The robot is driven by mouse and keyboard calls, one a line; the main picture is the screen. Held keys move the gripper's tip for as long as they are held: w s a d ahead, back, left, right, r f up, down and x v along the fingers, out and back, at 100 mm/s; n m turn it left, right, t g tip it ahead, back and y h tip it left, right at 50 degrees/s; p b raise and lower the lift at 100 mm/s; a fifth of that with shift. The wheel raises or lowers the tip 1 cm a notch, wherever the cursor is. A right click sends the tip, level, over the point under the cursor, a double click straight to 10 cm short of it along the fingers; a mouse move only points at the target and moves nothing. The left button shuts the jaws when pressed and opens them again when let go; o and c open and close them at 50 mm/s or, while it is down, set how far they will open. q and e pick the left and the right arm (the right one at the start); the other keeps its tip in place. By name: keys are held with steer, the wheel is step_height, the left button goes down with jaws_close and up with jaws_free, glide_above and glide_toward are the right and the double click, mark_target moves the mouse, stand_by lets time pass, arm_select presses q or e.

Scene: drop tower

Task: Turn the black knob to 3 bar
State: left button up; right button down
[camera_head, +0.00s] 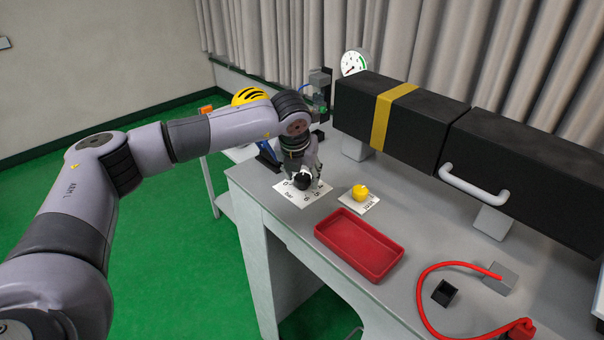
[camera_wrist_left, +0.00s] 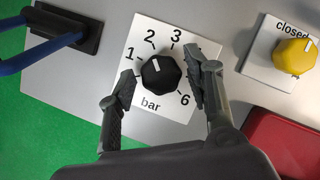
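The black knob (camera_wrist_left: 161,77) sits on a white dial plate (camera_wrist_left: 143,113) marked 1, 2, 3, 6 and "bar". Its white pointer line points roughly at the 2. My left gripper (camera_wrist_left: 159,72) is open, with one finger on each side of the knob and visible gaps between fingers and knob. In the head view my left gripper (camera_head: 303,176) points down over the knob (camera_head: 301,181). The height of the fingertips relative to the knob is hard to tell. My right gripper is not in view.
A yellow knob (camera_head: 360,191) on a plate marked "closed" is right of the dial. A red tray (camera_head: 345,245) lies nearer the front. A round gauge (camera_head: 354,63) and a long black box (camera_head: 425,118) stand behind. A blue-handled item (camera_head: 267,155) is left of the dial.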

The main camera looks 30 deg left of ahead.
arm_select(q)
steer(key=c, duration=0.8)
steer(key=shift+f+m+h+b, duration=0.25)
steer(key=shift+m+b, duration=0.45)
steer(key=shift+b, duration=0.45)
steer(key=shift+c, duration=0.4)
steer(key=shift+a+m+h+b, duration=0.1)
steer(key=shift+m+h+b, duration=0.15)
steer(key=shift+m+b, duration=0.5)
steer(key=shift+r+m+h+b, duration=0.1)
steer(key=shift+m+h+b, duration=0.4)
steer(key=shift+m+b, duration=0.4)
steer(key=shift+a+r+m+h+b, duration=0.15)
steer(key=shift+m+h+b, duration=0.25)
steer(key=shift+m, duration=1.15)
steer(key=o, duration=1.1)
steer(key=shift+o, duration=0.2)
